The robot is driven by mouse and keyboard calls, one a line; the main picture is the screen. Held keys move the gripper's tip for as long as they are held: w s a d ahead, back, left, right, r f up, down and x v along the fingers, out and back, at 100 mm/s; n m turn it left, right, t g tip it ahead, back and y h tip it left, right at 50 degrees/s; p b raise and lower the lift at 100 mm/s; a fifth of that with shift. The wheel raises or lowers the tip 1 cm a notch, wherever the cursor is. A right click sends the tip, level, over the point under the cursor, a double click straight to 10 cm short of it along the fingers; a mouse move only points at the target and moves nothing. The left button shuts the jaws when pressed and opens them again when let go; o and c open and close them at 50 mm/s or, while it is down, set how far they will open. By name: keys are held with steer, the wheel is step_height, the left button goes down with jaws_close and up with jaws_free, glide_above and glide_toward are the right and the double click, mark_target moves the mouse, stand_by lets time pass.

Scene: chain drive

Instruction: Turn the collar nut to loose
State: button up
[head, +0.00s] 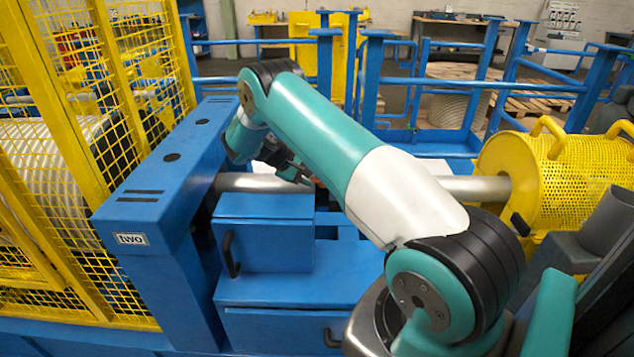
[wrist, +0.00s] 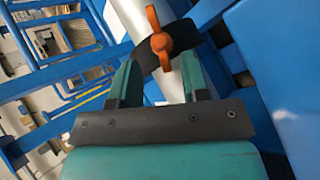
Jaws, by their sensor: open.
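The orange collar nut (wrist: 160,43), shaped like a wing nut, sits on a dark collar (wrist: 205,36) around a silver shaft (wrist: 146,16) in the wrist view. My gripper (wrist: 160,66) is open, with its two teal fingers pointing at the nut. The fingertips are just short of the nut or beside its lower end; I cannot tell whether they touch. In the head view my arm hides most of the nut and collar. My gripper (head: 297,172) is above the shaft (head: 255,183) there.
A blue post labelled "two" (head: 150,190) and a yellow mesh guard (head: 60,250) stand left. A yellow perforated cover (head: 575,175) is at the shaft's right end. Blue boxes with black handles (head: 263,243) lie below the shaft. Blue railings (head: 440,100) stand behind.

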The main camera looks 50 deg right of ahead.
steer(key=v, duration=1.3)
steer(key=shift+b, duration=0.4)
steer(key=shift+a, duration=0.1)
steer(key=s+a+r+n+t+y, duration=0.2)
steer(key=s+a+r+t+y, duration=0.15)
steer(key=a+r, duration=0.4)
steer(key=s+a+r+n+t+y, duration=0.2)
steer(key=s+a+r, duration=0.2)
steer(key=a, duration=0.7)
steer(key=s+a+r+n+y, duration=0.1)
steer(key=s+a+y, duration=0.1)
steer(key=s+a, duration=0.3)
steer(key=s+a+n+g+y, duration=0.1)
steer(key=s+a, duration=0.4)
steer(key=s, duration=0.7)
steer(key=s+a+r+y, duration=0.1)
steer(key=s+a+y, duration=0.3)
steer(key=s, duration=0.4)
steer(key=shift+s+a+r+n+g, duration=0.3)
steer(key=shift+s+a+n+g, duration=0.1)
steer(key=shift+a, duration=0.1)
